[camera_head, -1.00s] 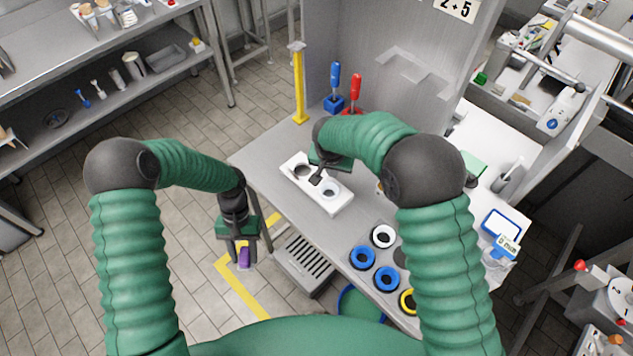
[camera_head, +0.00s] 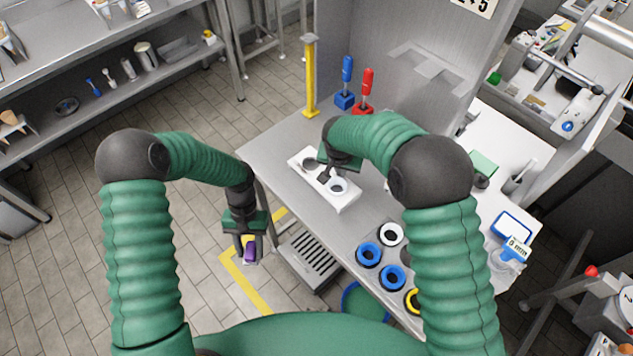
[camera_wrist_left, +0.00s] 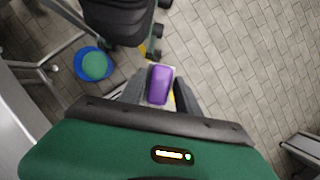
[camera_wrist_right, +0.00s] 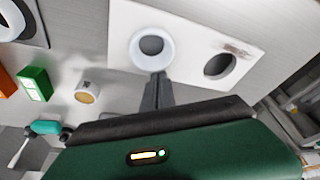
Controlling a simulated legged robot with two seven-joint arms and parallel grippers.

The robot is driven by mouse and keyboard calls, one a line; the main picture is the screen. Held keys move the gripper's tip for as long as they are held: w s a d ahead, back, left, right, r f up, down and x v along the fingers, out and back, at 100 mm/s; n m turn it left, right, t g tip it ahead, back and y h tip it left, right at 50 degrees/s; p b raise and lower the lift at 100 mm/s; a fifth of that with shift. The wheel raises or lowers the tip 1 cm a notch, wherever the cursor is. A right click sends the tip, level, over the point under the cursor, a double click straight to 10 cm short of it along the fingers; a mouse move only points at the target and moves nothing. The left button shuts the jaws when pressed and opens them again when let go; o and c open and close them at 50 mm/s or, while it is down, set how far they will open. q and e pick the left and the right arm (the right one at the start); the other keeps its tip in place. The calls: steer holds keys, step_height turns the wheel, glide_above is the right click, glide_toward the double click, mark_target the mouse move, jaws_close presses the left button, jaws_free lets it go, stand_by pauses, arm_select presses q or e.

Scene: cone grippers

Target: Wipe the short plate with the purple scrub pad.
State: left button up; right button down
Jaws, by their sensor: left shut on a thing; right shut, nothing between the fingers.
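The purple scrub pad (camera_head: 250,254) is between the fingers of my left gripper (camera_head: 247,250), which is shut on it. The gripper hangs over the floor, left of the table; the pad also shows in the left wrist view (camera_wrist_left: 159,84). A white plate with two round holes (camera_head: 347,204) lies on the table. In the right wrist view the plate (camera_wrist_right: 192,39) has a white ring (camera_wrist_right: 151,47) at one hole and a brownish smudge (camera_wrist_right: 238,50) beside the other. My right gripper (camera_wrist_right: 158,76) is shut and empty, its tips close to the ring; contact is unclear.
White (camera_head: 390,233), blue (camera_head: 369,254) and yellow (camera_head: 412,300) rings lie at the table's front right. A yellow post (camera_head: 311,80) and blue (camera_head: 346,80) and red (camera_head: 366,90) handled tools stand at the back. A grated step (camera_head: 312,259) is below the table's left edge.

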arm_select(q)
steer(key=w+d+r+n+h, duration=0.1)
steer(key=w+d+r+n, duration=0.1)
steer(key=w, duration=0.5)
steer(key=w+d+r+n+t+h, duration=0.1)
steer(key=w+r+n, duration=0.4)
steer(key=w, duration=0.2)
steer(key=shift+w+d+r+n+h, duration=0.15)
steer(key=shift+d+r+n+h, duration=0.15)
steer(key=shift+d+r+h, duration=0.1)
steer(key=w+d+r+n+t, duration=0.1)
steer(key=w+d+r+n, duration=0.1)
steer(key=w+r+n, duration=0.1)
steer(key=w+d+r+n+t+h, duration=0.1)
steer(key=w+r+n, duration=0.3)
steer(key=w, duration=0.1)
steer(key=w+d+r+n+t, duration=0.1)
steer(key=w+d+r+n, duration=0.1)
steer(key=w+r+n, duration=0.1)
steer(key=shift+w+d+r+h, duration=0.3)
steer(key=shift+w+r+h, duration=0.1)
steer(key=shift+w, duration=0.1)
jaws_close()
arm_select(e)
steer(key=shift+d, duration=0.1)
arm_select(q)
glide_above(297, 158)
steer(key=a, duration=0.2)
steer(key=shift+s+f, duration=0.1)
steer(key=shift+f, duration=2.8)
